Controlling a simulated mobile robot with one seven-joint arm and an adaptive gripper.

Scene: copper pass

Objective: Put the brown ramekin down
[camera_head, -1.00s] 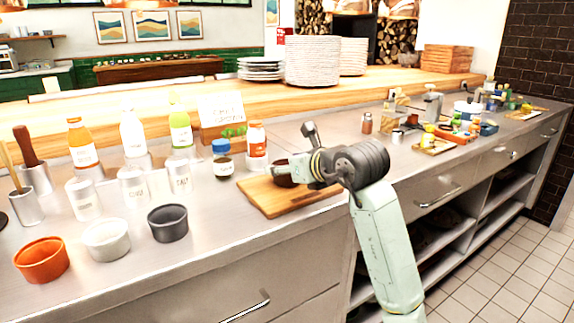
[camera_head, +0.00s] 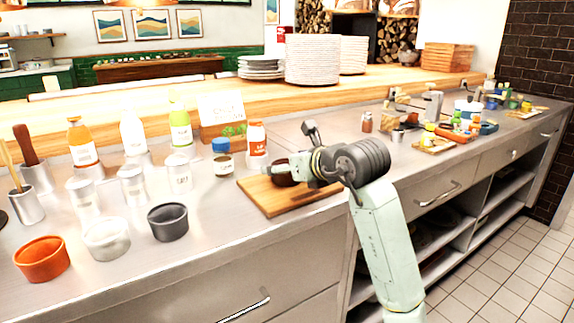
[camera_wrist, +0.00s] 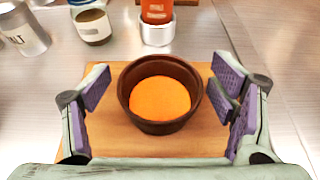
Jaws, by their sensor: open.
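The brown ramekin (camera_wrist: 160,122) stands upright on the wooden cutting board (camera_wrist: 115,145), with something orange inside it. In the head view the ramekin (camera_head: 283,174) is partly hidden behind my gripper (camera_head: 300,168), and the board (camera_head: 285,200) lies on the steel counter. In the wrist view my gripper (camera_wrist: 162,100) is open, with its purple-padded fingers on either side of the ramekin. There is a gap between the pads and the ramekin on both sides.
A blue-lidded jar (camera_head: 223,160) and an orange-labelled bottle (camera_head: 257,145) stand just behind the board. Orange (camera_head: 42,259), white (camera_head: 107,238) and grey (camera_head: 168,221) ramekins stand at the left. The counter right of the board is mostly clear.

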